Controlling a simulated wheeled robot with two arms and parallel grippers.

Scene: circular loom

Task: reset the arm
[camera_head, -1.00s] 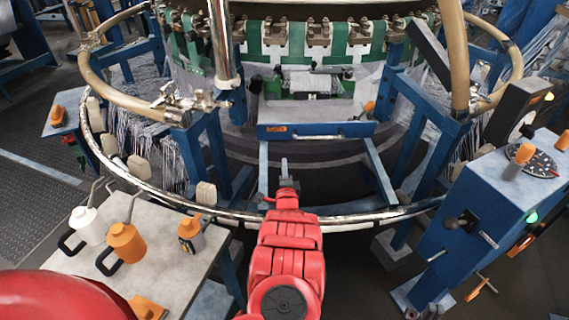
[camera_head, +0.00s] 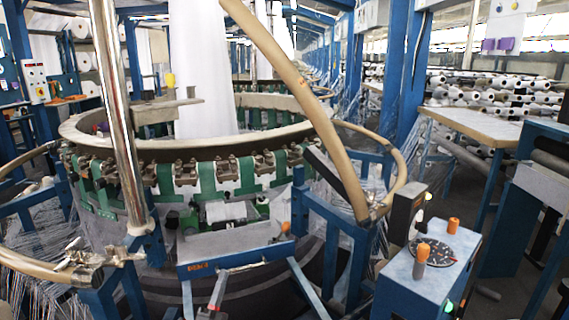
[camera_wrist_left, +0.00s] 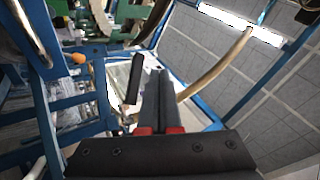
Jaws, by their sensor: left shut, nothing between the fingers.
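My left gripper (camera_head: 217,291) shows at the bottom edge of the head view, with only its grey fingers and a bit of red in the picture. It is in front of the loom's blue crossbar (camera_head: 238,259). In the left wrist view the two dark fingers (camera_wrist_left: 158,78) lie side by side, shut and empty. The circular loom (camera_head: 180,178) fills the left and middle of the head view, with green straps and brown clamps around its ring. My right gripper is in neither view.
A blue control box (camera_head: 425,280) with orange knobs and a dial stands at the right. A tan curved tube (camera_head: 300,105) and a shiny metal post (camera_head: 117,120) rise in front of the loom. A table (camera_head: 475,125) and stacked white rolls (camera_head: 490,95) are behind, right.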

